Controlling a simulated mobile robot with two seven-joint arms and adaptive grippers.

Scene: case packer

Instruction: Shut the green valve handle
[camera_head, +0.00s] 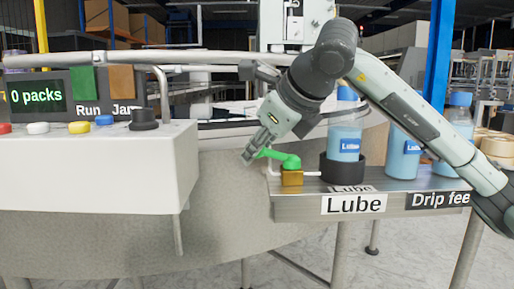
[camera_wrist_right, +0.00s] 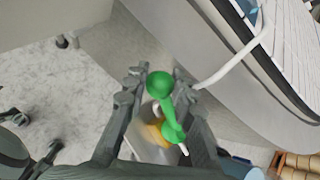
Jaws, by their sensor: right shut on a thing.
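The green valve handle (camera_head: 284,158) sits on a small brass-coloured valve body (camera_head: 291,178) at the left end of the lube shelf. In the head view it slants up to the left from its pivot. My right gripper (camera_head: 254,150) reaches down from the upper right to the handle's free end. In the right wrist view the green handle (camera_wrist_right: 160,84), with a round knob at its end, lies between the fingers of my right gripper (camera_wrist_right: 166,80). The gripper is shut on it, though contact with each finger is hard to see. My left gripper is not in view.
A lube bottle (camera_head: 344,141) stands in a black holder (camera_head: 342,171) right of the valve, with more bottles (camera_head: 403,153) further right. A pale control console (camera_head: 95,165) with buttons is at the left. A metal rail (camera_head: 130,58) runs behind it.

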